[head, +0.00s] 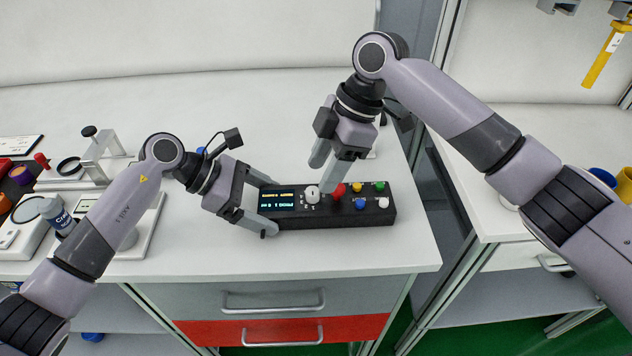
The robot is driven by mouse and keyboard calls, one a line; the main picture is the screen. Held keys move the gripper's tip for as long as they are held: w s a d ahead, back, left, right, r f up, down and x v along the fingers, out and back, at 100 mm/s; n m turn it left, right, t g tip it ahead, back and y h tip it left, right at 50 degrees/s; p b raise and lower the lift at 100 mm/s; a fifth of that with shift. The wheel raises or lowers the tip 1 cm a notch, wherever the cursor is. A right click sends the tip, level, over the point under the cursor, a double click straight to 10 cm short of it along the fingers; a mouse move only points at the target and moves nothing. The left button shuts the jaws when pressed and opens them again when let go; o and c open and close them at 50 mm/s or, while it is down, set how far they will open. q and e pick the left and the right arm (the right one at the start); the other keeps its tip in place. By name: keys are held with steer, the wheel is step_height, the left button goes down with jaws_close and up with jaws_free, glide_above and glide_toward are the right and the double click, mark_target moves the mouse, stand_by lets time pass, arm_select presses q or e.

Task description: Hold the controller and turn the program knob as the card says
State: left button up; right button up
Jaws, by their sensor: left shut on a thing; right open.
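The controller (350,217) is a black box lying on the white bench near its front edge. It has a lit display (277,201) at its left, a pale program knob (312,194) beside it, and several coloured buttons at its right. My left gripper (265,206) is shut on the controller's left end, one finger behind and one in front. My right gripper (326,176) is open just above and behind the knob, pointing down, with one finger near the red button (339,189). I cannot tell whether it touches the knob.
A metal-and-white bench device (96,163) and a labelled jar (55,214) stand at the left, partly behind my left arm. A gap separates this bench from the right one, where blue and yellow cups (603,177) stand.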

mark_target(312, 190)
steer(key=shift+x, duration=2.15)
jaws_close()
steer(key=m+t, duration=0.1)
steer(key=m, duration=0.2)
steer(key=shift+s, duration=0.15)
steer(key=shift+r+m+t, duration=0.1)
steer(key=shift+m+t, duration=0.8)
steer(key=shift+m, duration=1.1)
